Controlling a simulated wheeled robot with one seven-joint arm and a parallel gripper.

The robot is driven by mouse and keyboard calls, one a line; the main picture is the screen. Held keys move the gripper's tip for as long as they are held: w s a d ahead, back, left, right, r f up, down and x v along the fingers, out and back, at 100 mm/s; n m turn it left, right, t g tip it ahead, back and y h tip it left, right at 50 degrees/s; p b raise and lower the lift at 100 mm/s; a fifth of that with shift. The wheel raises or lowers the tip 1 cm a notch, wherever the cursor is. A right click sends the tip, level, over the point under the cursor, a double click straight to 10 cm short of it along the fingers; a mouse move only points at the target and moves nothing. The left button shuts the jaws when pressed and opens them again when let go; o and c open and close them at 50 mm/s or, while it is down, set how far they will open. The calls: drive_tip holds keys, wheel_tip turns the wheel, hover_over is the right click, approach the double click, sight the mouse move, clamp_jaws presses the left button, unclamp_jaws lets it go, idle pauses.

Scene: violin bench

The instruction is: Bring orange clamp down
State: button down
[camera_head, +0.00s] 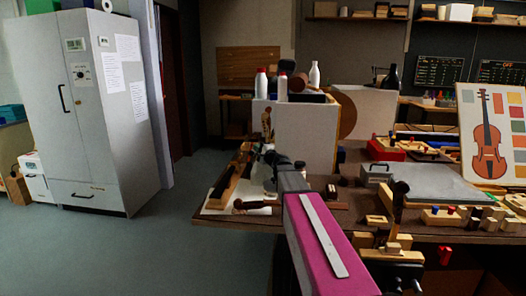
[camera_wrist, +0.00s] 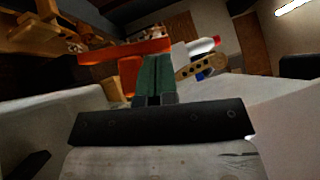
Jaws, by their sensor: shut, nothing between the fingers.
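In the wrist view, an orange-red bar-like thing (camera_wrist: 112,51), which may be the orange clamp, lies ahead of my gripper (camera_wrist: 158,60). An orange block-like part (camera_wrist: 129,75) shows just left of the fingers; I cannot tell whether the two are one piece. My gripper's green fingers are together, with nothing seen between them. They partly cover what is behind, and I cannot tell whether they touch the orange. In the head view I cannot make out the clamp, and my forearm hides much of the gripper near the white box.
The white box (camera_head: 305,140) stands on the bench, with red-capped bottles (camera_head: 261,82) and a white bottle (camera_head: 314,74) above. A tilted violin board (camera_head: 497,135) stands at right. Wooden parts and small blocks crowd the bench. Floor at left, before the grey cabinet (camera_head: 95,115), is clear.

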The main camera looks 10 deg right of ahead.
sight(250, 144)
drive_tip(key=shift+a+r, duration=0.1)
drive_tip(key=shift+a, duration=0.1)
idle(0.4)
drive_tip(key=a+n+g, duration=0.1)
drive_tip(key=w+a+r+n+g+h, duration=0.1)
drive_tip(key=a+n, duration=0.1)
drive_tip(key=shift+r+g, duration=0.15)
drive_tip(key=shift+g, duration=0.25)
drive_tip(key=w+a+f+n+g+h, duration=0.1)
drive_tip(key=a+n+h, duration=0.1)
drive_tip(key=a+n+g+h, duration=0.2)
drive_tip(key=w+a+f+n+g+h, duration=0.1)
drive_tip(key=a+h, duration=0.2)
drive_tip(key=shift+w+a+f+n+g, duration=0.1)
drive_tip(key=shift+w+f+n+g, duration=0.2)
drive_tip(key=shift+n+g, duration=0.1)
drive_tip(key=shift+w+a+f+n+g+h, duration=0.1)
drive_tip(key=shift+a+f+n+g+h, duration=0.25)
drive_tip(key=shift+f+h, duration=0.25)
drive_tip(key=shift+w+a+f+n+g+h, duration=0.1)
drive_tip(key=shift+a+f+n+g+h, duration=0.15)
drive_tip(key=shift+a+f+n+h, duration=0.25)
drive_tip(key=shift+f, duration=0.4)
